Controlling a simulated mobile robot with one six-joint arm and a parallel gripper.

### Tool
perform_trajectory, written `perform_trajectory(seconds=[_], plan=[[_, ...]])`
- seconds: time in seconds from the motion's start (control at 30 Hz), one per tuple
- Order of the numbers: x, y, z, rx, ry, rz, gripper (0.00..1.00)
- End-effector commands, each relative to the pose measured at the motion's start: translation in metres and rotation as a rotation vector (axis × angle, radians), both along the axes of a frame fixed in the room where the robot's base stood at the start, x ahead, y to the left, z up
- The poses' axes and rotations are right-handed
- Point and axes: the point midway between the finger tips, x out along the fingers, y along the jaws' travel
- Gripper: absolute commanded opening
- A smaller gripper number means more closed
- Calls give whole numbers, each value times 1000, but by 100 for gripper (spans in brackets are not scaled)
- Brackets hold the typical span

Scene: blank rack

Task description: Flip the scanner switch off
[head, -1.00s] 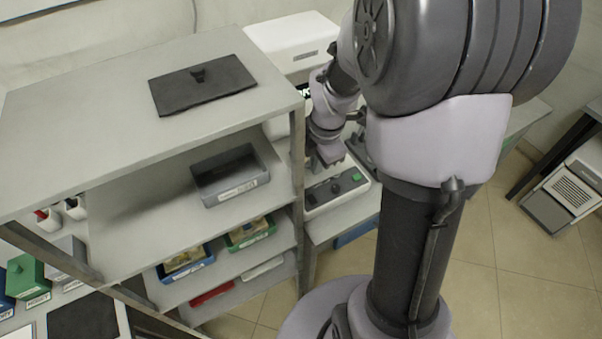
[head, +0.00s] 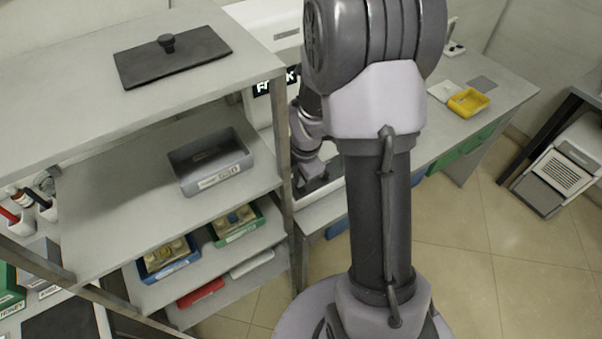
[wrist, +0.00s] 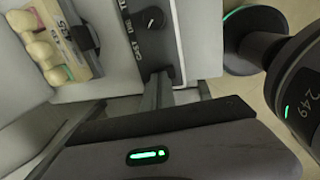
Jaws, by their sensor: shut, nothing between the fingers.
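The panel carries a black knob (wrist: 152,19) with a light pointer mark and white lettering, partly cut off by the frame. The fingertips are close to the panel below the knob; I cannot tell whether they touch it. In the head view my gripper (head: 312,170) is low over a control unit (head: 330,184) beside the shelf, mostly hidden by my arm. I cannot make out a switch marked as the scanner's.
A shelf rack (head: 276,160) stands left of my arm, with a grey bin (head: 212,172) on its middle shelf and a dark lidded plate (head: 172,62) on top. A yellow tray (head: 468,102) sits on the bench at right.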

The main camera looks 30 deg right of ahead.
Motion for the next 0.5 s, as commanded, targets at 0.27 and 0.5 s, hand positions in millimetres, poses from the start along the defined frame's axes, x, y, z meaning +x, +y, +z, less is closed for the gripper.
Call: perform_trajectory(seconds=[0.27,0.5], plan=[[1,0,-5,0,-1,0,0],[3,0,-1,2,34,2,0]])
